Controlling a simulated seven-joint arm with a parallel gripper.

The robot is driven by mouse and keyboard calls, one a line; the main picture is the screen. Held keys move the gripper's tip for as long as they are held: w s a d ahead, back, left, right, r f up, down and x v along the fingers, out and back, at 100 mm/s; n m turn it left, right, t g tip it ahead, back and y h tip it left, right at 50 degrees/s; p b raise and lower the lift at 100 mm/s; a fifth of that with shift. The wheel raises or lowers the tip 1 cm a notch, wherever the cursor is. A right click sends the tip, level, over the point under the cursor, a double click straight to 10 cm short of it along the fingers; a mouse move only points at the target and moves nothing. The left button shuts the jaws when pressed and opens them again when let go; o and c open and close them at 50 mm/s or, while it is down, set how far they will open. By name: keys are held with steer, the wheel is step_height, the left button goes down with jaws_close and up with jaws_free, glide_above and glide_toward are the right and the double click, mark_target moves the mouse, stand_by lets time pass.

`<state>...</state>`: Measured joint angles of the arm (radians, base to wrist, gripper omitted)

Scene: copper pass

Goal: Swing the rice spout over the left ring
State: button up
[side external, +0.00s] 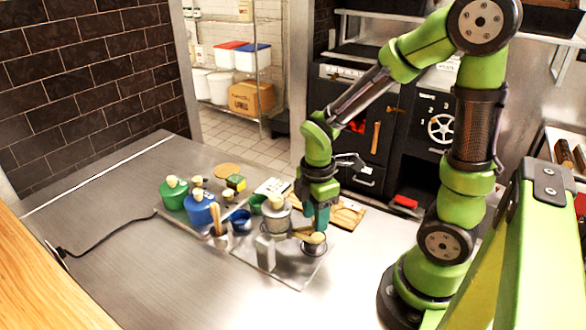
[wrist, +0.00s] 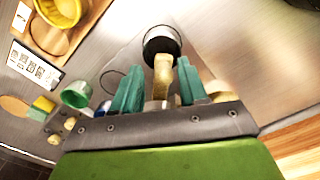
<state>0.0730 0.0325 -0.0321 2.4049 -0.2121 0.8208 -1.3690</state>
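The rice spout (wrist: 163,78) is a tan tube in the wrist view, lying between my gripper's two teal fingers. In the side view the spout (side external: 312,238) reaches from the grey hopper (side external: 275,222) toward a dark-rimmed cup (side external: 314,250). The cup (wrist: 162,40) shows at the spout's far end in the wrist view. My gripper (wrist: 160,70) is open, with visible gaps either side of the spout; it points down beside the hopper in the side view (side external: 320,222). A thin dark ring (wrist: 112,76) shows on the plate left of the spout; I cannot tell whether it is the left ring.
A blue bowl (side external: 240,220), a blue canister (side external: 201,210) and a green canister (side external: 174,194) stand left of the hopper. A wooden board (side external: 347,214) lies behind my gripper. A black cable (side external: 105,239) crosses the otherwise clear left counter.

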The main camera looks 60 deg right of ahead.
steer(key=shift+r, duration=0.1)
steer(key=shift+r, duration=2.9)
steer(key=m, duration=0.3)
steer(key=shift+a, duration=0.15)
steer(key=s+a+r+m+t+y, duration=0.2)
steer(key=a+r+m+t, duration=0.3)
steer(key=r+m, duration=0.5)
steer(key=m+t, duration=0.2)
steer(key=m, duration=0.1)
steer(key=shift+a+r, duration=0.35)
steer(key=shift+r, duration=0.05)
